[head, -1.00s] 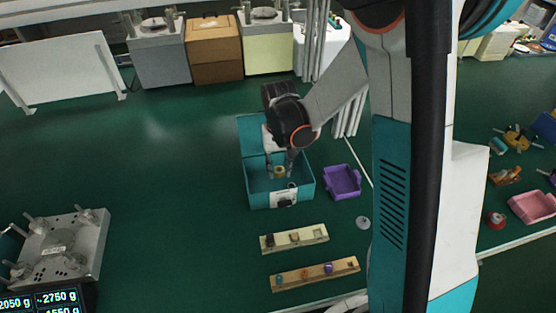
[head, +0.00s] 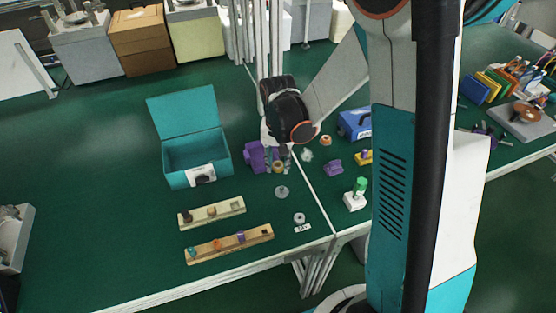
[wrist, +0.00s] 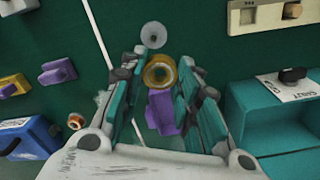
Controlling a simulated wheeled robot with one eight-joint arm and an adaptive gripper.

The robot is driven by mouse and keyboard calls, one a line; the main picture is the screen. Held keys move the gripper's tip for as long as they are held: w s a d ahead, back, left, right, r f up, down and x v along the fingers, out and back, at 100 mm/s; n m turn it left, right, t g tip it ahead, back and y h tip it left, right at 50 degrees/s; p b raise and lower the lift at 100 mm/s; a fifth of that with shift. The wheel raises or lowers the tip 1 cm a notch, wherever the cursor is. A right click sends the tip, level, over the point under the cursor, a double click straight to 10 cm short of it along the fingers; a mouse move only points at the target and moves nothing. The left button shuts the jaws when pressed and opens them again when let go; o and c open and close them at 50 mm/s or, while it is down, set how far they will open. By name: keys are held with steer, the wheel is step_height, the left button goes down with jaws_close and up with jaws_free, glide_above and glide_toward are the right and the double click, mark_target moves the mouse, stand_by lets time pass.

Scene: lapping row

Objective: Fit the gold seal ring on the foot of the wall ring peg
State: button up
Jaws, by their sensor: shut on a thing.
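My gripper (wrist: 158,75) is shut on the gold seal ring (wrist: 159,72), which sits between the fingertips. In the head view the ring (head: 278,167) hangs below my gripper (head: 279,160), right of the open teal box and in front of part of a purple holder (head: 257,157). A grey round disc (head: 282,192) with a small centre lies on the green bench just in front of the ring; it also shows beyond the fingertips in the wrist view (wrist: 153,35). I cannot tell for sure which piece is the wall ring peg.
The teal box (head: 200,178) has its lid up. Two wooden strips with small parts, a pale one (head: 226,208) and a brown one (head: 228,244), lie in front. A small grey ring-shaped piece (head: 299,217) is near the bench edge. A green-topped piece (head: 359,187) stands right.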

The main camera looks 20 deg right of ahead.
steer(key=shift+s+d+f+m+b, duration=0.2)
steer(key=shift+f+m+b, duration=0.1)
steer(key=shift+m, duration=0.3)
steer(key=shift+s+d+f+m+b, duration=0.15)
steer(key=shift+s+f+m+b, duration=0.1)
steer(key=shift+m, duration=0.35)
steer(key=m, duration=0.2)
steer(key=m+b, duration=0.1)
steer(key=shift+s+f, duration=0.3)
steer(key=shift+f, duration=0.1)
steer(key=shift+f+b, duration=2.6)
steer(key=shift+f, duration=0.3)
steer(key=shift+f+b, duration=0.65)
steer(key=shift+f, duration=0.95)
steer(key=o, duration=1)
steer(key=shift+o, duration=0.2)
